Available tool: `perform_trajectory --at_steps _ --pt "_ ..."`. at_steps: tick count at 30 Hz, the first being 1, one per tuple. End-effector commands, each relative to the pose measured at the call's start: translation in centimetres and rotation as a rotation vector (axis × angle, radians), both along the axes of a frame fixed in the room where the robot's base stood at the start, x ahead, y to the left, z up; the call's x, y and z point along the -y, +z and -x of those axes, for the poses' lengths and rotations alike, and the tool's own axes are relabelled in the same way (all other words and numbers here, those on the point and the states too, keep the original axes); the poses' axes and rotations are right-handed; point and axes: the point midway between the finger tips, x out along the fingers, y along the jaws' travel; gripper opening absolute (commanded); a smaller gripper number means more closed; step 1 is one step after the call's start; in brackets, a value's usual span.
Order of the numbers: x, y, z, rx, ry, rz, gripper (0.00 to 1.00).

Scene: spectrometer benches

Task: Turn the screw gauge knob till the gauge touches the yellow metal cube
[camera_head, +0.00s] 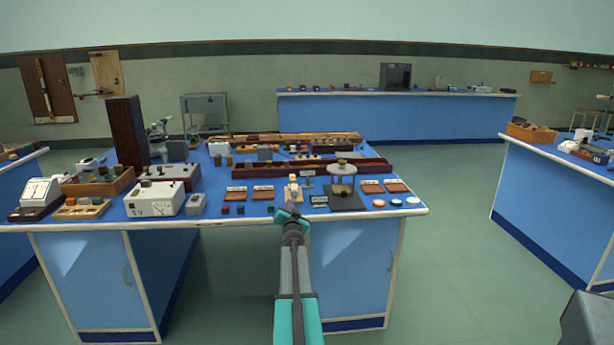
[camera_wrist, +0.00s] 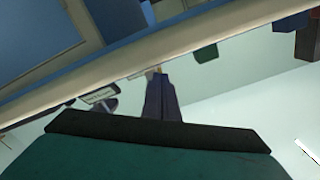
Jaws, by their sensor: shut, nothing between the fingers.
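My gripper (camera_head: 288,214) is at the front edge of the near bench in the head view, its fingers pointing toward the bench. In the wrist view its dark fingers (camera_wrist: 160,80) are together and empty, with the pale bench edge just beyond their tips. A small pale and yellowish item (camera_head: 293,187) stands on the bench just beyond my gripper. It is too small to tell whether it is the screw gauge or the yellow cube. I cannot make out the knob or the gap of the gauge.
The blue-topped bench (camera_head: 412,209) is crowded. A round-topped stand on a dark base (camera_head: 346,202) is right of my gripper. A white box marked 5V (camera_head: 154,199) is to the left. Small coloured blocks (camera_head: 241,210) lie near the front edge. The right aisle floor (camera_head: 450,250) is clear.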

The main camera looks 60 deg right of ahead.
Motion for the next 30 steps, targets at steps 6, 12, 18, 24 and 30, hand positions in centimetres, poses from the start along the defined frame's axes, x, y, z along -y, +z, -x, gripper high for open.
perform_trajectory --at_steps 6,12,18,24,30 --pt "-1.6 0.0 1.2 0.0 0.0 0.0 0.0" --pt "-2.9 0.0 2.1 0.0 -0.001 0.0 0.0" --pt "-3.5 0.0 2.5 0.0 0.0 0.0 0.0" --pt "-3.5 0.0 2.5 0.0 0.0 0.0 0.0" --pt "-3.5 0.0 2.5 0.0 0.0 0.0 0.0"
